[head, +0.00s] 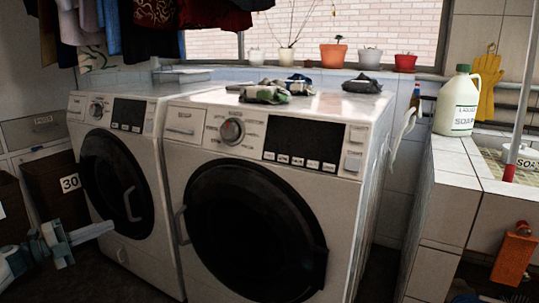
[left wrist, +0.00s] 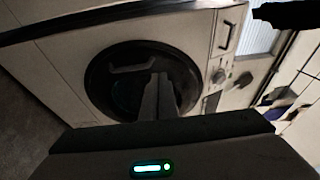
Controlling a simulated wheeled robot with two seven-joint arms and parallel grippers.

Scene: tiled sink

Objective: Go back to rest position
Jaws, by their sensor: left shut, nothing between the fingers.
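My left gripper (head: 108,228) is at the lower left of the head view, in front of the left washing machine (head: 88,112). Its fingers are together with nothing between them. In the left wrist view the shut fingers (left wrist: 158,80) point toward a round dark washer door with a handle. Whether they touch the machine cannot be told from the head view, but they appear apart from it. My right gripper does not show in either view.
The right washing machine (head: 182,148) has several crumpled cloths (head: 265,94) on top. A soap jug (head: 456,105) stands on the tiled sink edge (head: 453,163) at right. Clothes hang at upper left. Dark floor is free before the machines.

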